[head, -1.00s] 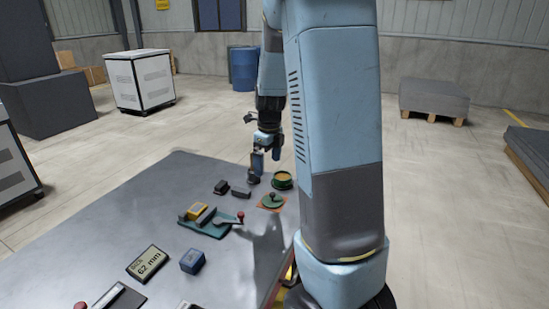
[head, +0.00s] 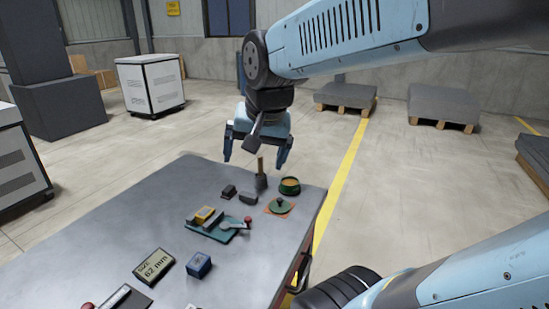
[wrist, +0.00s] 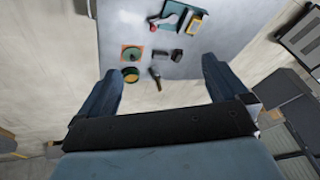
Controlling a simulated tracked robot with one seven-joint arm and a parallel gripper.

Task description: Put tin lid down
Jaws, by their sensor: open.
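The green tin lid (head: 280,205) with its small knob lies on an orange square mat (head: 288,211) near the right side of the grey table. It also shows in the wrist view (wrist: 132,53). The green round tin (head: 289,187) stands just behind it, apart from the lid, with tan contents visible at its top. My gripper (head: 255,160) is open and empty. It hangs above the table's far edge, behind and left of the lid, with its fingers spread wide. In the wrist view nothing is between the fingers (wrist: 163,82).
A dark upright post with a wooden handle (head: 261,178) stands left of the tin. Two small dark blocks (head: 248,198) lie nearby. A teal fixture with a red-knobbed lever (head: 222,227), a blue box (head: 199,265) and a size display (head: 154,266) are nearer.

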